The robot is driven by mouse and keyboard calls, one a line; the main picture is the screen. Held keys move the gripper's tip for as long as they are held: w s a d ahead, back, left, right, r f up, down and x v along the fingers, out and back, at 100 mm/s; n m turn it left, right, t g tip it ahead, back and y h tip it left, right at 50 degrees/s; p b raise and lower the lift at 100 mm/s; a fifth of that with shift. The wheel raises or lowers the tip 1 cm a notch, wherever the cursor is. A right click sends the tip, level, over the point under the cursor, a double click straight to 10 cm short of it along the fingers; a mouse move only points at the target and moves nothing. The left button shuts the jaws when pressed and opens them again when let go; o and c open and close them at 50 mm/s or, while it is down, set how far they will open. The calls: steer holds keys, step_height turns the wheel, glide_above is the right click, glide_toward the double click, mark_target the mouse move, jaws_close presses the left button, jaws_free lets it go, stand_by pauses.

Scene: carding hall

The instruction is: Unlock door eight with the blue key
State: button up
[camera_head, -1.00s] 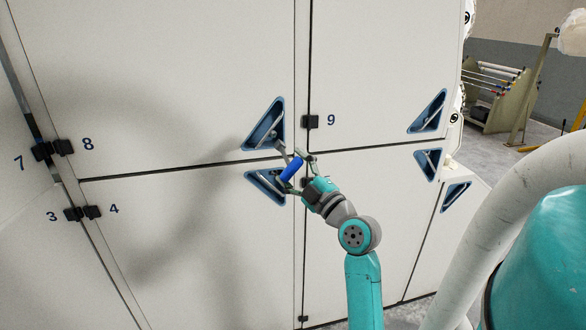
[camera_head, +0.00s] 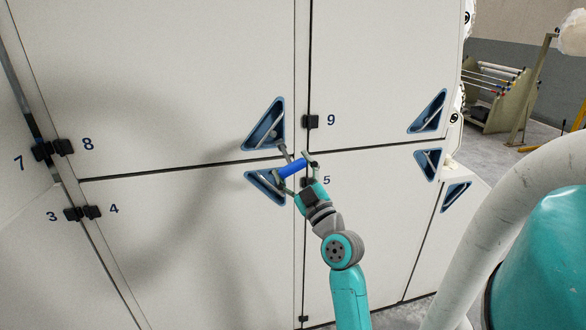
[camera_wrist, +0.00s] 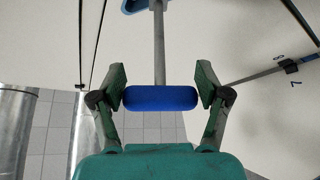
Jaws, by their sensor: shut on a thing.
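The blue key has a thick blue handle (camera_head: 292,169) and a thin grey shaft, forming a T. My gripper (camera_head: 298,171) is shut on the handle, one finger at each end, as the wrist view also shows (camera_wrist: 160,98). Door eight (camera_head: 180,80) is the upper left white panel, marked 8, and looks closed. Its blue triangular recess (camera_head: 262,130) is at its lower right corner. The shaft runs up from the handle toward that recess's lower edge. The shaft's far end is outside the wrist view, and I cannot tell how deep it sits.
Another blue recess (camera_head: 262,186) lies just below, on the door marked 4, close behind the key. Doors 9 and 5 adjoin on the right. A rack (camera_head: 495,95) with coloured-ended rods stands at the far right. A white pipe (camera_head: 500,220) curves at the near right.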

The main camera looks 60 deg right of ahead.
steer(key=shift+a+m+g+h, duration=0.1)
steer(key=shift+m+g+h, duration=0.2)
steer(key=shift+m+h, duration=0.6)
steer(key=shift+m+g+h, duration=0.35)
steer(key=shift+m+h, duration=0.25)
steer(key=shift+m, duration=0.6)
steer(key=shift+m+g+h, duration=0.35)
steer(key=shift+m+h, duration=0.25)
steer(key=shift+m, duration=0.6)
steer(key=shift+m+g+h, duration=0.3)
steer(key=shift+m, duration=0.2)
